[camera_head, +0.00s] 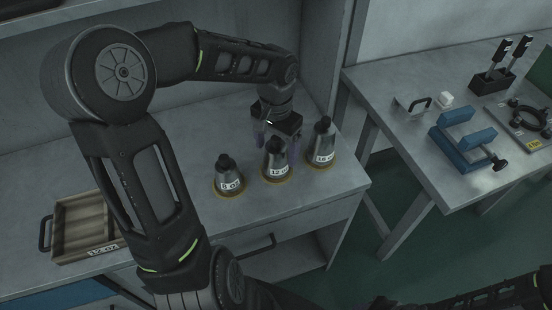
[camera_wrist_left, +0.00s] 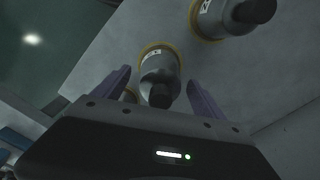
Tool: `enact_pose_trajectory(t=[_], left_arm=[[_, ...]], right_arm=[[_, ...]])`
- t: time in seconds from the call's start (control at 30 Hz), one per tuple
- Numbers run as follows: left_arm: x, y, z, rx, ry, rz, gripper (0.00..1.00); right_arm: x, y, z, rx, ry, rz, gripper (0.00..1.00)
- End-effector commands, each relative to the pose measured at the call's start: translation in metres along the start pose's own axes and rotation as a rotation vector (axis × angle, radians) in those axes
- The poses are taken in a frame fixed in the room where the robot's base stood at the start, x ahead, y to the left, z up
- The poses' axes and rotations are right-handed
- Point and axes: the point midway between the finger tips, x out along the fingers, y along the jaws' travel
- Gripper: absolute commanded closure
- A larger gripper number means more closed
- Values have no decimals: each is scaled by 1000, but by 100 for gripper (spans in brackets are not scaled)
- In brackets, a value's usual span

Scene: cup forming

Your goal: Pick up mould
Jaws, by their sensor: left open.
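Three metal cone-shaped moulds with dark knobs stand upright on round yellow bases on the grey worktop: the 8 oz mould (camera_head: 229,176), the 12 oz mould (camera_head: 274,162) and one on the right (camera_head: 322,145) that seems to read 16 oz. My left gripper (camera_head: 277,147) is open and low at the 12 oz mould, its purple fingers close by its upper part. In the left wrist view, one mould (camera_wrist_left: 160,72) shows between the spread fingers (camera_wrist_left: 160,90); I see no contact. Another mould (camera_wrist_left: 228,14) is at the upper right there.
A wooden tray (camera_head: 62,218) with a dark handle and a 12 oz label lies at the left of the worktop. A second table at right holds a blue clamp-like fixture (camera_head: 462,142), a black tool holder (camera_head: 492,82) and small parts. Bare worktop lies between tray and moulds.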

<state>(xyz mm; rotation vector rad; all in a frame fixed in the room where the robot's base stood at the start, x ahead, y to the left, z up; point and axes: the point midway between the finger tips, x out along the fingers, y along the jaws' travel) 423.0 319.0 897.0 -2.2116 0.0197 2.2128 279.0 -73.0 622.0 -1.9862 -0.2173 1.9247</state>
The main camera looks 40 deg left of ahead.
Motion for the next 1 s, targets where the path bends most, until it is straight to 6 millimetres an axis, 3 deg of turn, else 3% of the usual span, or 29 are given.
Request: enact_pose_trajectory(t=[0.33, 1.0], left_arm=[[0, 0, 0, 0, 0, 0, 21], [0, 0, 0, 0, 0, 0, 75]], right_arm=[[0, 0, 0, 0, 0, 0, 64], [0, 0, 0, 0, 0, 0, 64]])
